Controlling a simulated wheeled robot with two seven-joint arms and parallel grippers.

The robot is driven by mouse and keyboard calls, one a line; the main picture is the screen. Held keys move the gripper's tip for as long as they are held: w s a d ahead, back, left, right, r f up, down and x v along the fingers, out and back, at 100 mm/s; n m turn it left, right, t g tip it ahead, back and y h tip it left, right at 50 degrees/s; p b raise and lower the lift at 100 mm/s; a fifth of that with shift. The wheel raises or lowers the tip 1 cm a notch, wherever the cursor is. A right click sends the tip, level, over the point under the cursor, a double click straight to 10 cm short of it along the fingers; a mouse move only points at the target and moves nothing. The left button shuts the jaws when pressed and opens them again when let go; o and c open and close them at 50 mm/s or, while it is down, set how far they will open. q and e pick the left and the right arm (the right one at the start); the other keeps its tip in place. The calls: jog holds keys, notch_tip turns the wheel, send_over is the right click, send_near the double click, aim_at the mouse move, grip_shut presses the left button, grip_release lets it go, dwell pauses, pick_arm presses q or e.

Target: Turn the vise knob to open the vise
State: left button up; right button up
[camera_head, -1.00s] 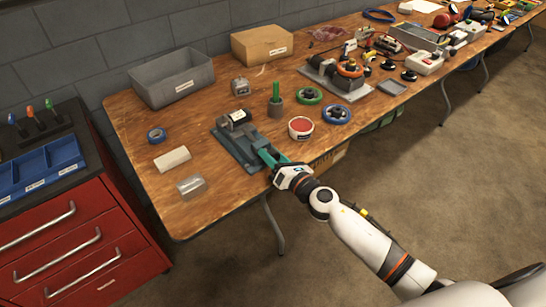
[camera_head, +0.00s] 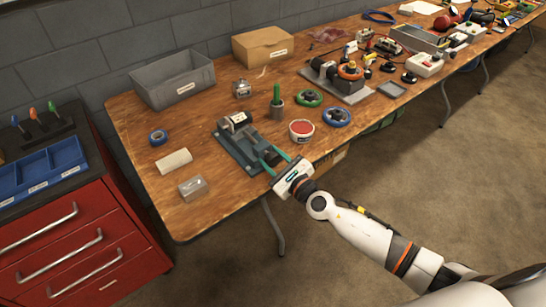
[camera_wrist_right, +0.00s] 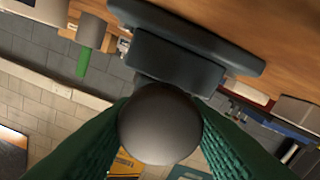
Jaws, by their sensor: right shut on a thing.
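The vise (camera_head: 234,147) is a dark blue-grey tool near the front left edge of the wooden table. The vise knob (camera_wrist_right: 160,124) is a dark round ball, large in the right wrist view, at the vise's near end. My right gripper (camera_head: 267,155) has its green fingers on both sides of the knob and is shut on it. The vise body (camera_wrist_right: 178,62) shows behind the knob. My left gripper is not in view.
A red-topped round tin (camera_head: 301,129) and a blue ring wheel (camera_head: 337,116) stand right of the vise. A pale block (camera_head: 174,160), a clear box (camera_head: 193,187) and blue tape (camera_head: 158,137) lie left. A grey bin (camera_head: 173,82) stands behind. The table (camera_head: 205,215) is bare at front left.

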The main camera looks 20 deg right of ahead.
jog(key=n+p, duration=0.1)
jog(key=n, duration=0.3)
jog(key=shift+n, duration=0.3)
jog(key=n+p, duration=0.2)
jog(key=n, duration=0.3)
jog(key=shift+s+f, duration=0.1)
jog(key=n+p, duration=0.2)
jog(key=n, duration=0.3)
jog(key=shift+f+n+p, duration=0.15)
jog(key=shift+n+p, duration=0.45)
jog(key=shift+n, duration=1.7)
jog(key=o, duration=1)
jog(key=shift+c, duration=0.2)
jog(key=v, duration=1.2)
